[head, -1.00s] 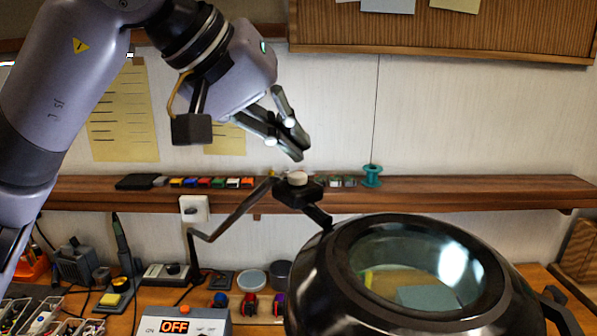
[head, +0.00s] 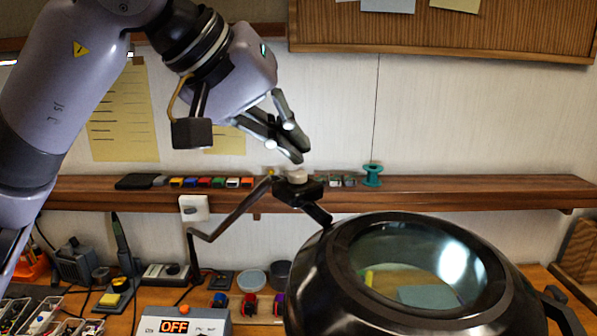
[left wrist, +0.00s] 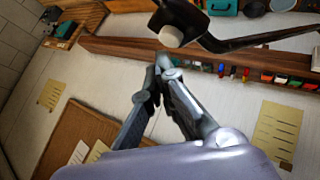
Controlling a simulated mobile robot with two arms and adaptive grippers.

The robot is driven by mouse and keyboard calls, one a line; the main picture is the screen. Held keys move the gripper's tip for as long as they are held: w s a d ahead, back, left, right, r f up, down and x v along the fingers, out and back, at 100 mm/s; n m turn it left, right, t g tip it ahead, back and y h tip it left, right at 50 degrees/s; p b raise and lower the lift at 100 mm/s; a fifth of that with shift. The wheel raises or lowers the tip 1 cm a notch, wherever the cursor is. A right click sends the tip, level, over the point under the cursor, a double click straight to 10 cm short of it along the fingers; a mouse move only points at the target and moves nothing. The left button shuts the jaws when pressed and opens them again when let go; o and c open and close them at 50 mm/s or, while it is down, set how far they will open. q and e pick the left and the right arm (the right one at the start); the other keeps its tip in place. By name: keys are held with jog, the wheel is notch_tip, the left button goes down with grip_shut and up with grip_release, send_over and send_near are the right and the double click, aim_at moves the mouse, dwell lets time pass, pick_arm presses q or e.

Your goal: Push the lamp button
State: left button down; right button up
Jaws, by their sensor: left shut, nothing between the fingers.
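The magnifier lamp (head: 330,260) has a big black ring head around a glass lens at the lower right of the head view. Its pale round button (head: 297,175) sits on a small black block on the lamp's jointed arm. In the left wrist view the button (left wrist: 171,36) shows just beyond the fingertips. My left gripper (head: 299,157) is shut and empty, pointing down with its tips right above the button. I cannot tell whether the tips touch it. The closed fingers also show in the left wrist view (left wrist: 160,70). My right gripper is not in view.
A wooden shelf (head: 450,190) with small coloured blocks and a teal spool (head: 372,175) runs along the wall behind. Below, a soldering station (head: 180,322) reading OFF and several tools crowd the bench. A corkboard (head: 440,30) hangs above.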

aim_at(292, 171)
pick_arm(q)
jog(key=shift+f+b, duration=0.35)
jog(key=shift+f, duration=0.3)
dwell(0.6)
jog(key=shift+r+p, duration=0.9)
jog(key=shift+r, duration=0.05)
jog(key=shift+r, duration=0.1)
notch_tip(292, 171, up, 6)
jog(key=p, duration=0.5)
jog(key=shift+f, duration=0.2)
